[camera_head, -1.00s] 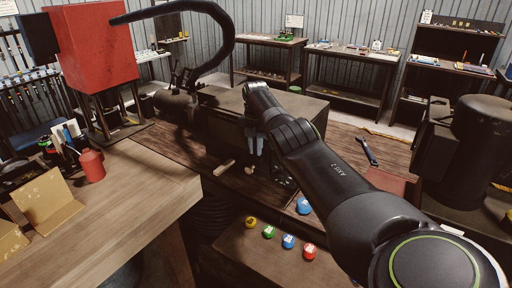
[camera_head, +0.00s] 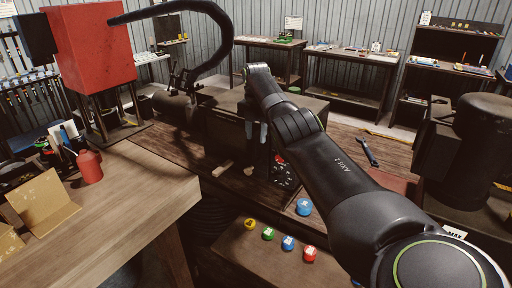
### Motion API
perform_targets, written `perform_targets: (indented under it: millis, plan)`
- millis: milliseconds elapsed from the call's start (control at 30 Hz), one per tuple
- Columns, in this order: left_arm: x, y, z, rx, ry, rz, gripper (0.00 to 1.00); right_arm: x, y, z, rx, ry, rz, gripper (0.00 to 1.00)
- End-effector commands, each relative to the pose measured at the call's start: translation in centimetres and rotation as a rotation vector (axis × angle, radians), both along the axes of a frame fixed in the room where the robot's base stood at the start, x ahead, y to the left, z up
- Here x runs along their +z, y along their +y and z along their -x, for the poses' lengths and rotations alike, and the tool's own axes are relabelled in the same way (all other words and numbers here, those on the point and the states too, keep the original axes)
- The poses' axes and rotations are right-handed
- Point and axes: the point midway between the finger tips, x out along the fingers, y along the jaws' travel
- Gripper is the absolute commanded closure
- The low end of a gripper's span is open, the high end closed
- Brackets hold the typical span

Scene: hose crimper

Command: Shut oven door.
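A dark, box-shaped machine (camera_head: 222,127) stands on the wooden bench in the middle of the head view. It looks like the oven, but its front is in deep shade and I cannot tell the door's edges or how far open it is. My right arm reaches across from the lower right. My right gripper (camera_head: 256,133) points down in front of the machine, its two grey fingers a little apart with nothing seen between them. I cannot tell whether it touches the machine. A round black dial with a red mark (camera_head: 283,170) shows below right of the fingers. My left gripper is out of view.
Several coloured buttons, among them a green one (camera_head: 268,233), sit on a wooden ledge in front. A wrench (camera_head: 368,152) lies right of my arm. A black curved hose (camera_head: 222,45) arches above. A wooden table (camera_head: 120,205) with a red can (camera_head: 90,166) stands left.

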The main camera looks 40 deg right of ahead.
Motion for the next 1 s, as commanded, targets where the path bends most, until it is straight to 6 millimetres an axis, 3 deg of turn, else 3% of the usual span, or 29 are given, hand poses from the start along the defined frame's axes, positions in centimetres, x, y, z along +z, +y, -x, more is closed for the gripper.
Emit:
perform_targets:
  millis: [33, 167, 367, 433, 700, 1000]
  plan:
    - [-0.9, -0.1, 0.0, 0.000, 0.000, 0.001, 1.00, 1.0, 0.0, -0.1, 0.000, -0.006, 0.000, 0.64]
    - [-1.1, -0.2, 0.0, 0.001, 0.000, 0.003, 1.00, 3.6, 0.0, 0.0, -0.001, -0.004, -0.002, 0.64]
    - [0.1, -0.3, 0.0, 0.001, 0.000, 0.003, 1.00, 6.9, -0.1, 0.0, 0.000, -0.002, -0.003, 0.64]
    - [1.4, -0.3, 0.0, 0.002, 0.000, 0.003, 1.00, 8.0, -0.1, 0.1, 0.000, 0.000, -0.001, 0.64]
    - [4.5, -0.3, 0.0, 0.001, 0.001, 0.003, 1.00, 10.8, -0.2, 0.0, -0.001, 0.000, 0.000, 0.64]
    - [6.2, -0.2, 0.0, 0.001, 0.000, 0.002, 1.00, 12.2, -0.3, 0.0, -0.001, 0.000, 0.000, 0.64]
